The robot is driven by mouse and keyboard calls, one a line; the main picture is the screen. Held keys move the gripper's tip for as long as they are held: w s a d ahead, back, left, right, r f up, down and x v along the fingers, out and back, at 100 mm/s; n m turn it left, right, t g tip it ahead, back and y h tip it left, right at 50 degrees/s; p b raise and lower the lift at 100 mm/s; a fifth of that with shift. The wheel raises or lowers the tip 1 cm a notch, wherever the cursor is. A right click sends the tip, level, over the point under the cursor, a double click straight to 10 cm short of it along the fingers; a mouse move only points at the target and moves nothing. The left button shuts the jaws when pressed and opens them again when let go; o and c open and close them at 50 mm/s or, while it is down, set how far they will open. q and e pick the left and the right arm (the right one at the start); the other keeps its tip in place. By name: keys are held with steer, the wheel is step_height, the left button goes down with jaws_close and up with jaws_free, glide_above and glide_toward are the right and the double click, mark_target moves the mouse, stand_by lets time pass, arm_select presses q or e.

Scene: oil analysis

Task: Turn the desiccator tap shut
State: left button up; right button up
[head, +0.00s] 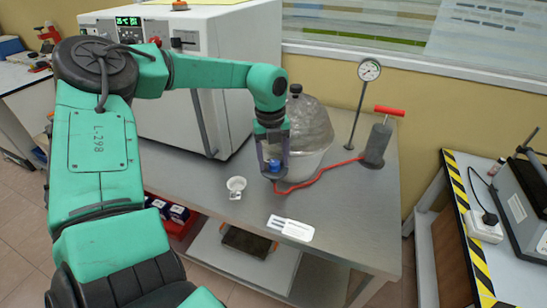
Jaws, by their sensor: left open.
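The desiccator (314,123) is a rounded, cloudy see-through vessel with a dark knob on top, standing on the grey metal table. My left gripper (274,168) points down at its front left side, with its fingers open around a small blue part (276,163) that looks like the tap. I cannot tell whether the fingers touch it, nor how the tap is turned. A red hose (318,182) runs from near the tap to a grey hand pump (377,142) with a red handle. My right gripper is not in view.
A white oven (205,115) with a green display stands behind my left arm. A small white dish (236,184) and a white label card (290,228) lie on the table (345,225). A gauge on a stand (369,70) is at the back. The table's front right is clear.

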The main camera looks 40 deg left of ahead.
arm_select(q)
steer(key=shift+w, duration=0.1)
jaws_close()
steer(key=shift+f+m+b, duration=0.15)
steer(key=shift+m+b, duration=0.75)
steer(key=shift+b, duration=0.05)
steer(key=shift+m+b, duration=0.75)
steer(key=shift+m, duration=0.45)
steer(key=m+b, duration=0.1)
steer(key=m, duration=0.2)
steer(key=shift+w+m, duration=0.1)
steer(key=shift+m, duration=0.2)
steer(key=shift+r+m, duration=0.2)
steer(key=shift+m, duration=1.8)
